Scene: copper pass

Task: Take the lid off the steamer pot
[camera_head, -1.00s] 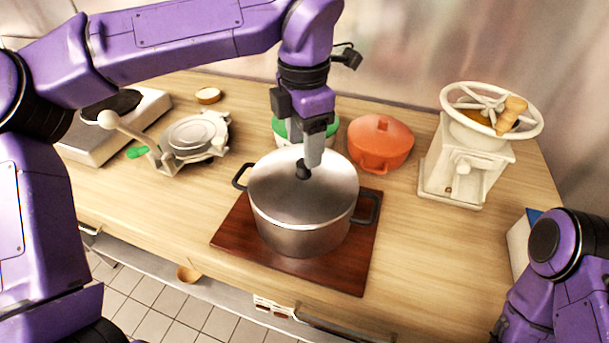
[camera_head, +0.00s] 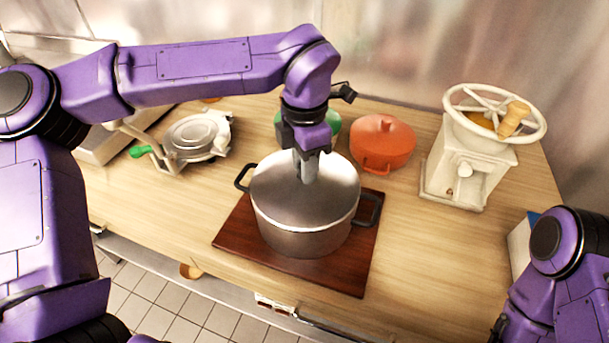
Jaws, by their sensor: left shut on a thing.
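The steamer pot (camera_head: 305,239) is a steel pot with dark side handles, standing on a dark red-brown wooden board (camera_head: 346,274). Its steel lid (camera_head: 275,190) sits on top of it, level, with no gap visible at the rim. My left gripper (camera_head: 308,178) points down at the middle of the lid, shut on the lid's dark knob, which the fingers now hide. My right gripper is not in view; only part of the right arm shows at the lower right.
An orange lidded pot (camera_head: 382,143) stands behind to the right, beside a cream grinder (camera_head: 470,170) with a handwheel. A metal press (camera_head: 196,137) with a green-tipped handle stands left. A green-rimmed container (camera_head: 333,127) is partly hidden behind the gripper.

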